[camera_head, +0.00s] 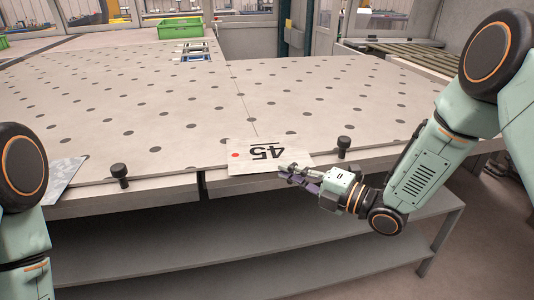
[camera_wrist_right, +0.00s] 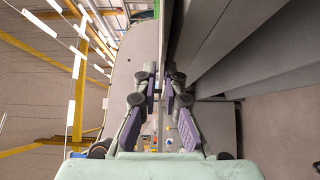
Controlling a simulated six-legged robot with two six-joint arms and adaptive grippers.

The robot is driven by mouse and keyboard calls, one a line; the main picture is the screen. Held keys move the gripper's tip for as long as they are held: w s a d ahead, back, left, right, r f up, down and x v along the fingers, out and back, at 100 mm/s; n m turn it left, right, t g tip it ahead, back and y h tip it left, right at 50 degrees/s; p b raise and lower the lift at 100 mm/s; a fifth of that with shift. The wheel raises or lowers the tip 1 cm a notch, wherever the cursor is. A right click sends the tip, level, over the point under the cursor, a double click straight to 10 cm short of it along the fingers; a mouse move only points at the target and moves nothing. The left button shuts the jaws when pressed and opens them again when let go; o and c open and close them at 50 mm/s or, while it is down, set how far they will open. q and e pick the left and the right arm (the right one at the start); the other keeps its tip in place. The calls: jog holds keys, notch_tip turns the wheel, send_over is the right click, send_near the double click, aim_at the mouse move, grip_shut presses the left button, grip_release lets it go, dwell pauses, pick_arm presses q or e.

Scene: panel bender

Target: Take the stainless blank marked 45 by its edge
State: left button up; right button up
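The blank marked 45 (camera_head: 250,152) is a pale flat sheet with a red dot. It lies on the perforated table at the front edge, its near edge jutting slightly over. My right gripper (camera_head: 283,174) is at its near right edge, one finger above the sheet and one lower. In the right wrist view my right gripper (camera_wrist_right: 160,80) has its fingers apart, with the thin edge line running between them. Whether they touch the sheet is unclear. My left arm shows at the left, but its gripper is out of view.
Black knobs stand at the table's front edge, left (camera_head: 119,171) and right (camera_head: 344,143) of the blank. A grey sheet (camera_head: 62,176) lies at the far left. A green crate (camera_head: 180,28) stands at the back. A shelf (camera_head: 330,240) runs below.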

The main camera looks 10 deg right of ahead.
jog(key=shift+d, duration=0.1)
grip_shut()
jog(key=shift+r, duration=0.1)
dwell(0.3)
